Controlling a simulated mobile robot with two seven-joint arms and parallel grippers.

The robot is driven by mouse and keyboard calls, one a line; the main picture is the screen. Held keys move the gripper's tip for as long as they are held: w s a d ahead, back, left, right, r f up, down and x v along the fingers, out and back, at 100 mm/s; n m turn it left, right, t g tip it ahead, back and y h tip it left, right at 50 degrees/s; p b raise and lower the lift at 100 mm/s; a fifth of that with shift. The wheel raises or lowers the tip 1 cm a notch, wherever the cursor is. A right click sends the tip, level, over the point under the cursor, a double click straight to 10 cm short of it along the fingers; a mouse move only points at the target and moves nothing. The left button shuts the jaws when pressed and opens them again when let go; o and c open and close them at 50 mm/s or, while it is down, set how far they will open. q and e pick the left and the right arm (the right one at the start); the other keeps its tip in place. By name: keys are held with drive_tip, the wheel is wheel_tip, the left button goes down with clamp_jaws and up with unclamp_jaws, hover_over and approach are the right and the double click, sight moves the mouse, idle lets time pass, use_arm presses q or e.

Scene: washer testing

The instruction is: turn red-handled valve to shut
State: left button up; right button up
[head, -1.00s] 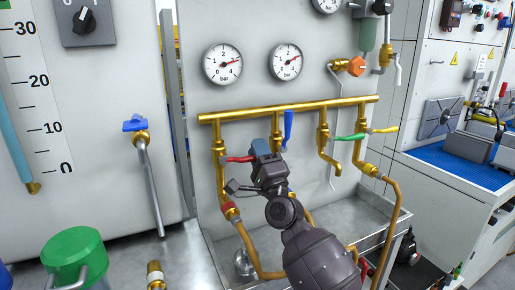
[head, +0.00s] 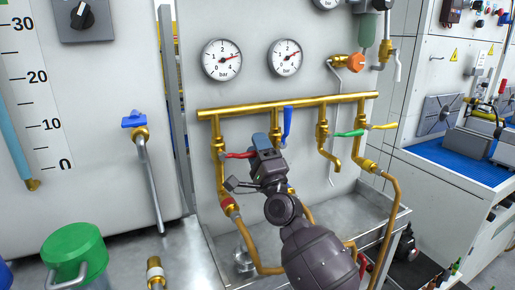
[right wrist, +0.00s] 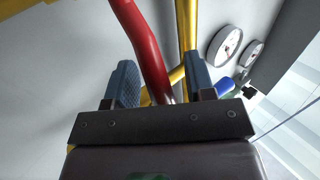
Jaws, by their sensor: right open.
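The red valve handle (head: 238,155) sits on the leftmost brass branch below the manifold pipe (head: 290,108). It points right, roughly square to its vertical pipe. My right gripper (head: 264,143) is at the free end of this handle in the head view. In the right wrist view, the red handle (right wrist: 146,45) runs down between the two blue-grey fingers of my right gripper (right wrist: 163,82). The fingers stand open with a gap on both sides of it. The gripper partly hides the handle's tip in the head view. My left gripper is not in view.
A blue handle (head: 287,122) stands upright just right of my gripper. Green (head: 348,134) and yellow (head: 384,127) handles are farther right. Two pressure gauges (head: 221,60) (head: 285,57) hang above the manifold. A metal sink tray (head: 375,214) lies below the pipes.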

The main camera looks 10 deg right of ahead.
drive_tip(key=v, duration=1)
drive_tip(key=shift+s+f, duration=0.2)
drive_tip(key=shift+s, duration=0.15)
drive_tip(key=shift+d, duration=0.1)
